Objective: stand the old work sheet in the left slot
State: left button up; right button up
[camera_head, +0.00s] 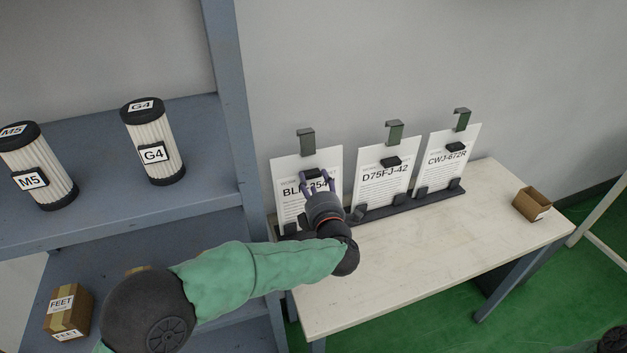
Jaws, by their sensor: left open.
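A white work sheet, its printed code partly hidden, stands in the left slot (293,165) of the dark rack (401,205), leaning back near the wall. My left gripper (315,181) is open in front of this sheet, with its fingers pointing up at the sheet's dark tab. I cannot tell whether the fingers touch it. My gripper and wrist hide the sheet's lower right part. A sheet marked D75FJ-42 (381,183) stands in the middle slot. A sheet marked CWJ-672R (441,170) stands in the right slot.
Dark hooks (394,132) rise behind the sheets. The pale table (420,258) is clear in front of the rack. A small open brown box (531,204) sits at its right end. A blue-grey shelf (95,215) with filters and boxes stands at the left.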

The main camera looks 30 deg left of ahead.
pick_arm(q)
jog(key=v, duration=1)
jog(key=shift+s+d, duration=0.25)
jog(key=shift+d, duration=0.05)
jog(key=shift+r, duration=0.1)
